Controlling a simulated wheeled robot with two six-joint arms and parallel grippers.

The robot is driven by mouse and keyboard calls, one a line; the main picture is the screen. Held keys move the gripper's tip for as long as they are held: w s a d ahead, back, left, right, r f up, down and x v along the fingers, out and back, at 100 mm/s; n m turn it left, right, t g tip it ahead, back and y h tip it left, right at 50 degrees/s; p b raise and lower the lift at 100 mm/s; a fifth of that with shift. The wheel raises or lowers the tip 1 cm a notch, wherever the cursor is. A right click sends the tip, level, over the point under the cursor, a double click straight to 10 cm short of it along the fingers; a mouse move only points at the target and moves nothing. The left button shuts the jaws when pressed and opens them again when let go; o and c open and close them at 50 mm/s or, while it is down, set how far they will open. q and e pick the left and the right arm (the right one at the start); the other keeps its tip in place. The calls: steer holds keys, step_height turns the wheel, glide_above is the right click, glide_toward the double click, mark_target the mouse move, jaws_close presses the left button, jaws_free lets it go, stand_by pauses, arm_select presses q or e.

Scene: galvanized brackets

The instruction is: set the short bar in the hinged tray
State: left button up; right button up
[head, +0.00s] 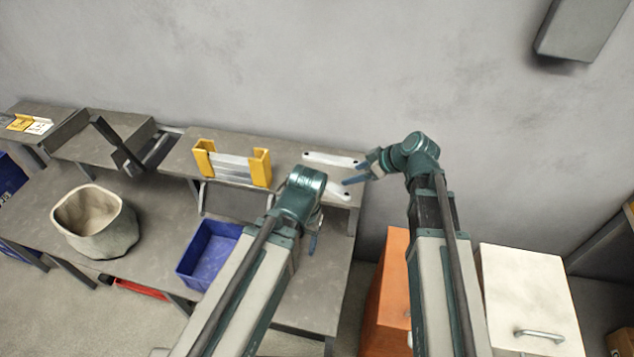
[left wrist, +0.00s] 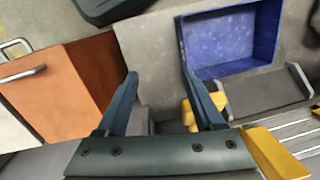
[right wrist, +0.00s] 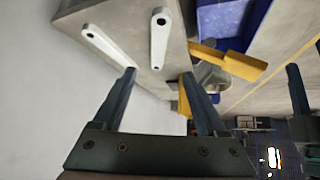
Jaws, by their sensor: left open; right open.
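Two pale metal bars with end holes lie on the upper shelf: a rear bar (head: 325,158) and a front bar (head: 338,194), partly hidden by my left arm. Both show in the right wrist view, at left (right wrist: 108,45) and upper middle (right wrist: 160,38); I cannot tell which is shorter. My right gripper (head: 361,170) is open and empty near their right ends. My left gripper (left wrist: 160,75) is open and empty in front of the shelf; its fingers are mostly hidden in the head view. A grey piece with upright ends and a tilted plate (head: 117,138) stands left; I cannot confirm it is the hinged tray.
A yellow-ended holder (head: 261,167) with metal strips stands mid-shelf, above a grey panel (head: 235,206). Orange (head: 386,290) and white (head: 520,285) cabinets stand right.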

steer(key=b, duration=0.6)
glide_toward(328, 184)
steer(key=x, duration=0.3)
steer(key=shift+w+a+f, duration=0.15)
steer(key=shift+a, duration=0.2)
steer(key=b+x, duration=0.3)
steer(key=x, duration=0.2)
steer(key=shift+w+a, duration=0.2)
steer(key=shift+w, duration=0.05)
jaws_close()
